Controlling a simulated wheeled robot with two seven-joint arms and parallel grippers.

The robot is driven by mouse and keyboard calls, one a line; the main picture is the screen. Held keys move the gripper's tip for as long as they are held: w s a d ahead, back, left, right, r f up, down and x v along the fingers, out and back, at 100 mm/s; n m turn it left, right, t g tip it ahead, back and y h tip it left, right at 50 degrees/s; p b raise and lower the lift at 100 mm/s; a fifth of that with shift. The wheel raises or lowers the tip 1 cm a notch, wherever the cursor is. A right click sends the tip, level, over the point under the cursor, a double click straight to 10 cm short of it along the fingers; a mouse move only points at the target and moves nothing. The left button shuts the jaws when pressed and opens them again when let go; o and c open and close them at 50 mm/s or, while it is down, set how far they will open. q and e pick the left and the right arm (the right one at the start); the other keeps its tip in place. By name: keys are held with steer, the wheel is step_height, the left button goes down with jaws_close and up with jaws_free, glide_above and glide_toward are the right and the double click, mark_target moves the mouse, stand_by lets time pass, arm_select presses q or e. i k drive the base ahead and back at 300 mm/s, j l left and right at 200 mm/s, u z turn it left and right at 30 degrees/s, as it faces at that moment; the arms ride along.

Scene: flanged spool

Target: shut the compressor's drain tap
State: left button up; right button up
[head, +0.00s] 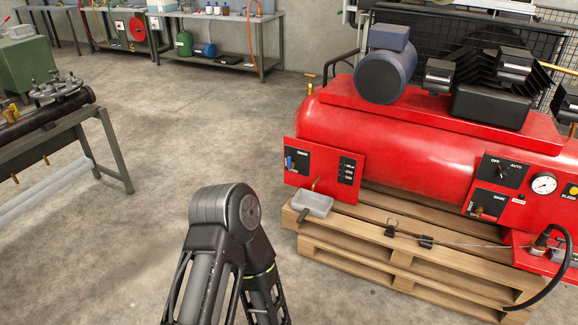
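The red compressor (400,145) lies on a wooden pallet at the right. A red panel (325,178) at its left end carries a dark plate with small lettering, which seems to read drain. A small blue lever (289,163) stands roughly upright at that plate's left edge. From here I cannot tell whether the tap is open or shut. One of my arms bends up at the bottom centre, left of the pallet. Neither gripper is in view.
The pallet (390,262) juts out in front of the compressor, with a thin rod and clips along it. A black hose (548,285) loops at the right. A second panel with knobs and a gauge (543,184) sits further right.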

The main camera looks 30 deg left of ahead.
mark_target(290, 165)
steer(key=i+j+z, duration=0.1)
steer(key=i+j, duration=0.4)
steer(key=i+j+z, duration=0.15)
steer(key=j, duration=0.25)
steer(key=i+j, duration=0.3)
steer(key=i+j+z, duration=0.25)
steer(key=i+j, duration=0.2)
steer(key=j, duration=0.3)
steer(key=i+j, duration=0.15)
steer(key=j, duration=0.2)
steer(key=i+j+z, duration=0.15)
steer(key=j, duration=0.25)
steer(key=i, duration=0.05)
